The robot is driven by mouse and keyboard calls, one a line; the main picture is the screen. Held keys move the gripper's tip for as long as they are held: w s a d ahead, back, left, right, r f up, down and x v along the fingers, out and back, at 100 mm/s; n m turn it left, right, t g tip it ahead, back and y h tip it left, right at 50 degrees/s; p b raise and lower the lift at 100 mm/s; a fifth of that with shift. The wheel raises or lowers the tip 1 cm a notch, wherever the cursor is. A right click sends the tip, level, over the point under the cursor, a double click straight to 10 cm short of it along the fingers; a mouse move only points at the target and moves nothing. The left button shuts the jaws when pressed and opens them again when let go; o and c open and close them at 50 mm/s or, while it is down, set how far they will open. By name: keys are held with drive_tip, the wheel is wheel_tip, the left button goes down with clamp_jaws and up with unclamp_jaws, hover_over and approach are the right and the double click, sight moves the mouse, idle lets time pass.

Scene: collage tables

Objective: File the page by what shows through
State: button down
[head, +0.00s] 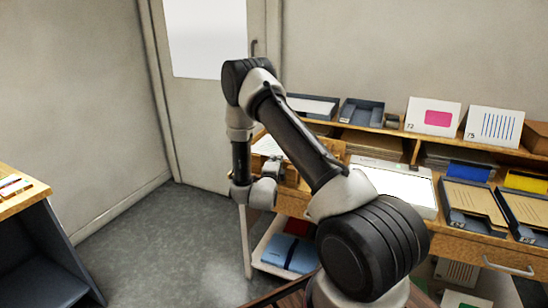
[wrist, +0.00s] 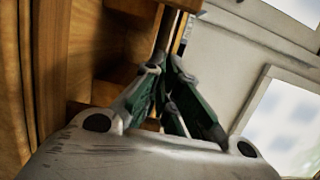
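In the wrist view, the fingers of my gripper (wrist: 165,68) draw close together at a narrow wooden edge and a thin dark gap. I cannot tell whether anything is between the tips. In the head view, my gripper (head: 272,172) is at the left end of the desk, by a wooden rack (head: 326,150) and white paper (head: 267,146), partly behind my arm. A bright white panel (head: 405,187) lies on the desk to the right. Behind it stand a card with a pink rectangle (head: 433,116) and a card with blue vertical lines (head: 493,127). No page is clearly seen in my gripper.
Dark trays with brown folders (head: 474,203) sit at the desk's right. Two dark trays (head: 361,112) stand on the upper shelf. Blue items (head: 288,254) lie on a low shelf. Another table (head: 18,190) is at the far left; open floor (head: 170,250) lies between.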

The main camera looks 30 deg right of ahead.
drive_tip(key=shift+d+f, duration=0.1)
drive_tip(key=shift+f, duration=0.65)
drive_tip(key=c, duration=2.2)
unclamp_jaws()
drive_tip(key=o, duration=0.6)
drive_tip(key=shift+o, duration=0.2)
drive_tip(key=v, duration=1.2)
